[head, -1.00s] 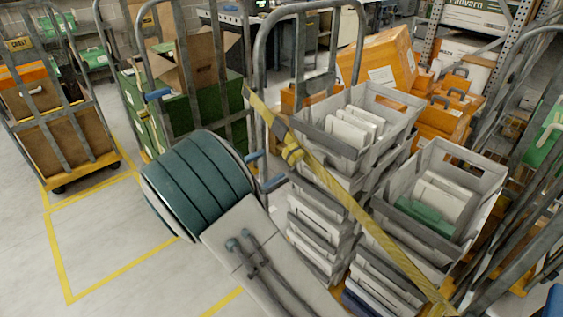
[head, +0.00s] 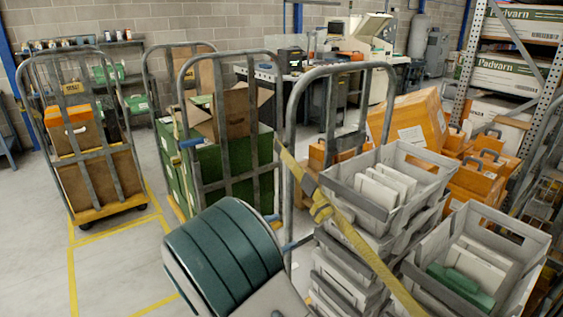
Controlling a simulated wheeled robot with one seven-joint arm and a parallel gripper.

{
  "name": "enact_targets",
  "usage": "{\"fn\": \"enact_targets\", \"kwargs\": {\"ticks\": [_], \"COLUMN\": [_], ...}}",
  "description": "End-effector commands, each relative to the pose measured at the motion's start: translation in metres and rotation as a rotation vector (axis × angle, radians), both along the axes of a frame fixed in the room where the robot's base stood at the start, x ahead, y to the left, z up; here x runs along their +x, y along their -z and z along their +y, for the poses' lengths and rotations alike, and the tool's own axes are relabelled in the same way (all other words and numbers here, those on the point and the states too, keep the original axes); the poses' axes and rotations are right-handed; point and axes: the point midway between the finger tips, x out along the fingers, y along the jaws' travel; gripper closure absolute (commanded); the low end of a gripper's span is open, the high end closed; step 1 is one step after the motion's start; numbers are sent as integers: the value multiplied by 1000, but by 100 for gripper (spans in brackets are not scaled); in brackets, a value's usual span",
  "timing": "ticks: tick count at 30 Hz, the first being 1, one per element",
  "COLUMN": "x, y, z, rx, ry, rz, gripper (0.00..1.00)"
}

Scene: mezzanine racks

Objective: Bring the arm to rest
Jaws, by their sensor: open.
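My gripper is not in view in the head picture, and its fingers and anything near them cannot be seen. No object is named by the task.
Grey totes (head: 352,196) stand stacked on a cage trolley at right, with a yellow strap (head: 352,235) across them. Orange cases (head: 425,125) are behind. A trolley with green boxes (head: 232,160) stands centre-left, another with brown boxes (head: 102,180) at left. The floor (head: 40,240) at lower left is clear.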

Motion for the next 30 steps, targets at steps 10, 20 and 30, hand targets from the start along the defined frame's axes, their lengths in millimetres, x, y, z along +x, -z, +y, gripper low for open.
{"fn": "enact_targets", "kwargs": {"ticks": [10, 20, 30], "x": [-60, -152, -223], "y": [-6, -8, -21], "z": [-125, -180, -178], "rx": [509, 1078, 1613], "ry": [403, 785, 1075], "rz": [26, -107, -408], "gripper": [33, 33, 33]}}
